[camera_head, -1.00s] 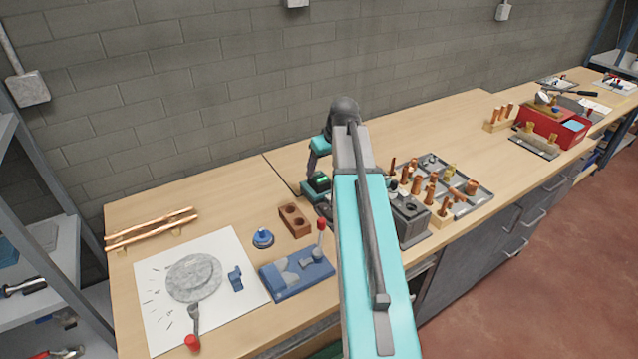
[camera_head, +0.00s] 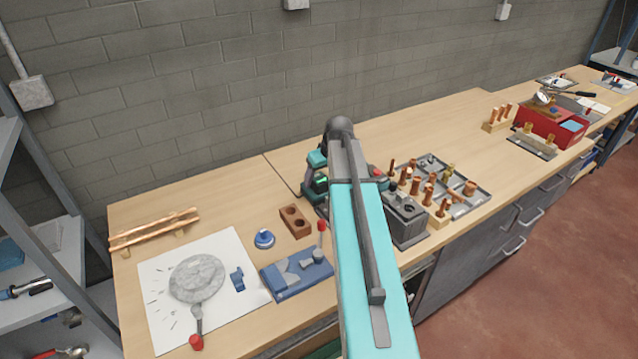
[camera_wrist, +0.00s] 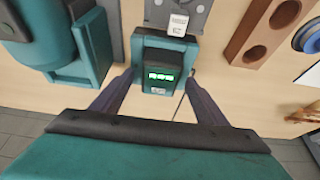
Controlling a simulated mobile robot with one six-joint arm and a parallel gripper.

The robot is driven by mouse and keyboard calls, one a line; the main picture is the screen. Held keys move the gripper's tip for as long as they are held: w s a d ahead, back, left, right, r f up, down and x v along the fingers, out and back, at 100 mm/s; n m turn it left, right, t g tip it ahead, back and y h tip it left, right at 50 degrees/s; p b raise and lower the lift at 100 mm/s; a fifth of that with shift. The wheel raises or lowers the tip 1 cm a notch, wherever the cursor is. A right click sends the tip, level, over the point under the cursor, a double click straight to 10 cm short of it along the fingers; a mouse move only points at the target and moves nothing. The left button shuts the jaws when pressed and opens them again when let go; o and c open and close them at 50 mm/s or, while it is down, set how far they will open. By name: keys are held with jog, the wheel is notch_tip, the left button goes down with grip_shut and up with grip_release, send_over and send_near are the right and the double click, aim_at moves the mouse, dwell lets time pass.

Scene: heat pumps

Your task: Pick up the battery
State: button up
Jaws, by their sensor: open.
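The battery appears to be the teal block with a black face and a lit green display (camera_wrist: 160,84), in the middle of the wrist view. Its green display also shows in the head view (camera_head: 321,181), just left of my arm. My gripper (camera_wrist: 160,76) is open, with one dark finger at each side of the block's near end. I see no clear grip on it; whether the fingers touch its sides I cannot tell. My arm hides much of this spot in the head view.
A larger teal device (camera_wrist: 62,50) stands close on the left in the wrist view. A brown block with two holes (camera_head: 295,221) is nearby. A grey box (camera_head: 406,219) and a tray of copper fittings (camera_head: 470,204) stand right of my arm. The bench behind is mostly clear.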

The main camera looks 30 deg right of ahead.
aim_at(318, 175)
dwell(0.4)
jog(key=c, duration=1.5)
jog(key=shift+r, duration=0.25)
jog(key=shift+c, duration=0.2)
jog(key=shift+r+b, duration=1)
jog(key=shift+r, duration=0.55)
jog(key=s+a+r+b, duration=0.1)
jog(key=s+a+b, duration=0.3)
jog(key=s+b, duration=0.4)
jog(key=shift+s+a+r, duration=0.15)
jog(key=shift+s+a, duration=0.05)
jog(key=shift+s, duration=3.4)
jog(key=shift+s+r, duration=0.1)
jog(key=shift+s, duration=0.1)
